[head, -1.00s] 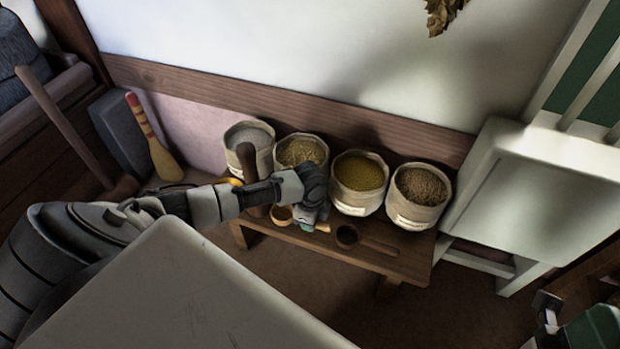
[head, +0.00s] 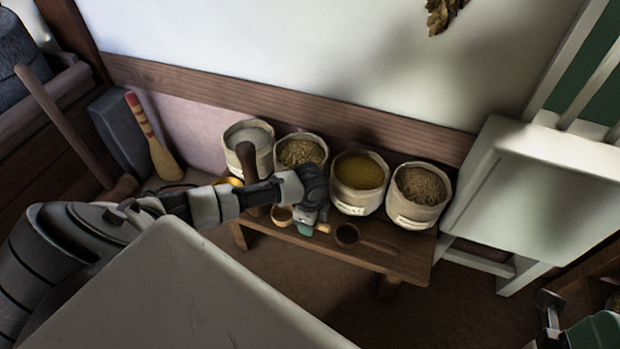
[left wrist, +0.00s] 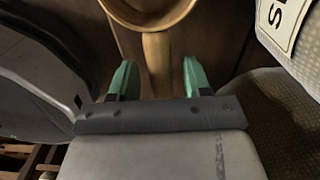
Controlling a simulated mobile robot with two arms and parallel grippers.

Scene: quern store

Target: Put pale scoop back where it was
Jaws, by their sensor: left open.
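The pale scoop (head: 281,215) lies on the low wooden bench, in front of the grain sacks. In the left wrist view its round bowl (left wrist: 150,12) is at the top and its handle (left wrist: 157,62) runs down between my fingers. My left gripper (left wrist: 159,80) is open, with one green fingertip on each side of the handle and gaps visible on both sides. In the head view my left gripper (head: 307,228) is low over the bench and hides part of the scoop. My right gripper (head: 552,312) shows partly at the lower right corner, away from the bench; its jaw state is unclear.
A dark scoop (head: 378,245) lies on the bench (head: 410,258) to the right. Several open sacks stand behind, including one with yellow grain (head: 360,172). A dark upright handle (head: 247,162) rises near my left forearm. A white cabinet (head: 535,190) stands at right.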

